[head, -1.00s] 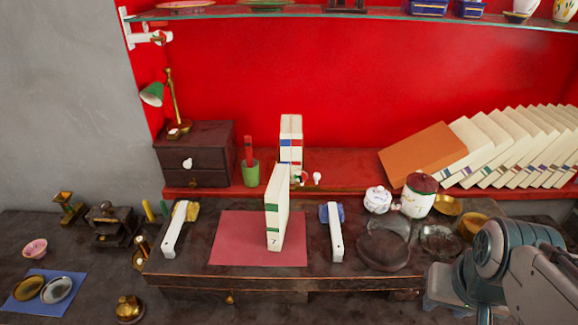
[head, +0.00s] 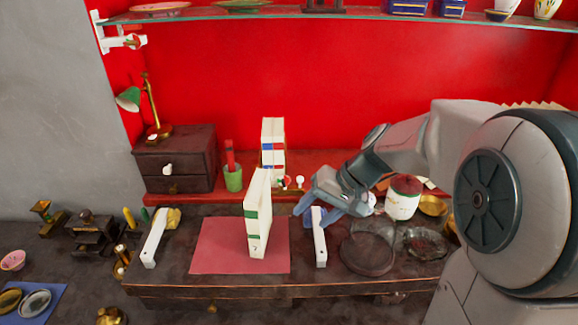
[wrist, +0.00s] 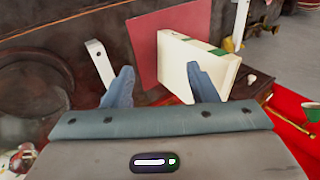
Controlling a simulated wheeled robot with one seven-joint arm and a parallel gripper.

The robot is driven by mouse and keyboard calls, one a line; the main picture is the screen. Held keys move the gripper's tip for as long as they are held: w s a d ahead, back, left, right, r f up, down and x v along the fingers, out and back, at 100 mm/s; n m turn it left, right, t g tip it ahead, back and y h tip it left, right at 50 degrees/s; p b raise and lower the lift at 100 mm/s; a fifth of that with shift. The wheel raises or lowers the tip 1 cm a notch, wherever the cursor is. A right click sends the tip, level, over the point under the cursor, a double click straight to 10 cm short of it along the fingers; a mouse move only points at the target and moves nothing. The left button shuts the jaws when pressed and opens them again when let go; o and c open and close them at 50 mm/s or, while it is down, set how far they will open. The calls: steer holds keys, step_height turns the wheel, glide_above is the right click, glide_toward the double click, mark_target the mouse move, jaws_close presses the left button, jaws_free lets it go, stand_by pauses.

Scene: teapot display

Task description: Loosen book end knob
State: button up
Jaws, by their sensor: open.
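A small white knob (head: 300,181) shows at the red shelf, just right of the upright books (head: 273,142). I cannot tell for certain whether it is the book end knob, and I cannot make out a book end body. My gripper (head: 317,210) is open and empty, pointing down over the right white bar (head: 320,245), to the right of and nearer than the knob. In the wrist view, the open fingers (wrist: 160,72) have the white bar (wrist: 99,62) on the left and a cream book (wrist: 198,62) between and beyond them. Nothing is between the fingertips.
The cream book (head: 258,225) stands on a red mat (head: 215,245). A white jar (head: 402,203) and glass dishes (head: 368,252) are to the right. A dark drawer box (head: 175,148) and green cup (head: 233,180) stand at left.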

steer(key=w+d+f+m+t+y, duration=0.15)
steer(key=w+y, duration=0.25)
steer(key=w, duration=0.7)
steer(key=w+d+f+m+t+y, duration=0.1)
steer(key=w+f+t+y, duration=0.15)
steer(key=w, duration=0.75)
steer(key=p, duration=0.2)
glide_toward(285, 185)
steer(key=f, duration=0.1)
steer(key=shift+t+y, duration=0.4)
steer(key=shift+y, duration=0.05)
steer(key=p+x, duration=0.1)
steer(key=x, duration=0.7)
steer(key=shift+w+d+p, duration=0.1)
steer(key=shift+p, duration=0.25)
steer(key=c, duration=1)
steer(key=shift+f+b, duration=0.1)
steer(key=shift+b, duration=0.2)
